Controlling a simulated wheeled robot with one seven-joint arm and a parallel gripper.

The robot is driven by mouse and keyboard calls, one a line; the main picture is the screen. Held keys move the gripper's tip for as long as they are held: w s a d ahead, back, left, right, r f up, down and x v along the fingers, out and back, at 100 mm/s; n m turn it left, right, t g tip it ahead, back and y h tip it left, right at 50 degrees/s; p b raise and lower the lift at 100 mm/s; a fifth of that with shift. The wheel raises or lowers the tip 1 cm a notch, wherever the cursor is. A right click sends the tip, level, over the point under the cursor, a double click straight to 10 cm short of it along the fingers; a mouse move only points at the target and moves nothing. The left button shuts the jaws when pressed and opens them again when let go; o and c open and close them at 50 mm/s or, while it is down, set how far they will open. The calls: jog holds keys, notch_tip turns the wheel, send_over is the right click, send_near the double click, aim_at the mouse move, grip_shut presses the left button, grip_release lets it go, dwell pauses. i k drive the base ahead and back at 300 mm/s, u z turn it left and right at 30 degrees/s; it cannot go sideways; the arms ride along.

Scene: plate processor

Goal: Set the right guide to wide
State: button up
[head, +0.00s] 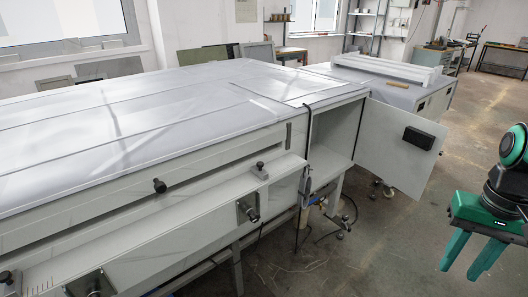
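The long grey plate processor (130,125) fills the left and middle of the head view. A small grey block with a dark knob on top, which looks like the right guide (260,172), sits at the right end of the front ledge. A similar dark-knobbed part, apparently the left guide (8,281), is cut by the left edge beside small coloured marks (40,288). I cannot read a width setting at the right guide. My gripper (459,274) has green fingers pointing down, apart and empty. It hangs at the far right, well away from the guide.
A dark knob (160,186) sticks out of the front panel. Below the ledge are a dark fitting on a plate (248,208) and another (92,284). An open cabinet door (396,150) with a black box stands between my gripper and the machine. The floor (385,250) in front is clear.

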aim_at(256, 169)
jog(key=u, duration=0.05)
jog(key=i, duration=0.9)
